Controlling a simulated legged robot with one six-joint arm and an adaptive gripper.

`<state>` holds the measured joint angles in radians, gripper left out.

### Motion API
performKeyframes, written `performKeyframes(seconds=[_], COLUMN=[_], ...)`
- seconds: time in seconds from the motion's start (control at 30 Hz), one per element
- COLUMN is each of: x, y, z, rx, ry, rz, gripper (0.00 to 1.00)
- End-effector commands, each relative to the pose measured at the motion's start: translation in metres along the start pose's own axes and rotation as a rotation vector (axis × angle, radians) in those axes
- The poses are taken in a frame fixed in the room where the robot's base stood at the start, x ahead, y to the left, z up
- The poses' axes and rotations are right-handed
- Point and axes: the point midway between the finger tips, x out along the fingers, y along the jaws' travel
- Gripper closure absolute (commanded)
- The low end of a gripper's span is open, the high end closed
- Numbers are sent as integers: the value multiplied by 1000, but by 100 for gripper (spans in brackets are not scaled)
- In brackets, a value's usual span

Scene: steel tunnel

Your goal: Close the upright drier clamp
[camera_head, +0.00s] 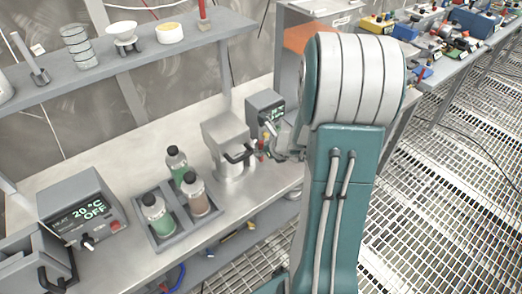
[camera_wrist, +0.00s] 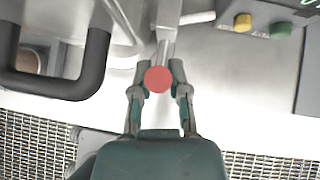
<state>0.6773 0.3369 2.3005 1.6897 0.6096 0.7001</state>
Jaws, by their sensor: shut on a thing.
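A round red knob (camera_wrist: 158,79) sits between the two fingers of my gripper (camera_wrist: 160,70) in the wrist view. My gripper is shut on it. A pale metal rod (camera_wrist: 166,38) runs from the knob toward the top of that view; it looks like the lever of the drier clamp. The clamp's other end is out of the wrist view. In the head view, the grey drier body (camera_head: 226,140) with a black handle (camera_head: 239,153) stands on the bench. My arm hides most of the gripper and knob there.
The black handle (camera_wrist: 62,88) is close left of my gripper in the wrist view. A control box (camera_head: 265,108) stands just behind. A grey tray (camera_head: 165,238) with several bottles and a heater box (camera_head: 80,213) reading 20 °C OFF are to the left. A shelf (camera_head: 150,55) runs above.

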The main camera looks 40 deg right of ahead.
Motion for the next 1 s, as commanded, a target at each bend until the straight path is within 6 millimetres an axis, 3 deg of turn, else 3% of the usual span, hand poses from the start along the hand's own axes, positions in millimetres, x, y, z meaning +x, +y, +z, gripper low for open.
performKeyframes(seconds=[0.3,0.33,0.4,0.77,1.0], x=[-1,-1,-1,-1,-28], y=[-2,-2,-1,-1,-2], z=[2,2,2,1,1], rx=[-3,-3,-3,-1,-2], ry=[-5,-5,-4,-2,-3], rz=[-4,-4,-3,-2,-6], gripper=[100,65,43,43,43])
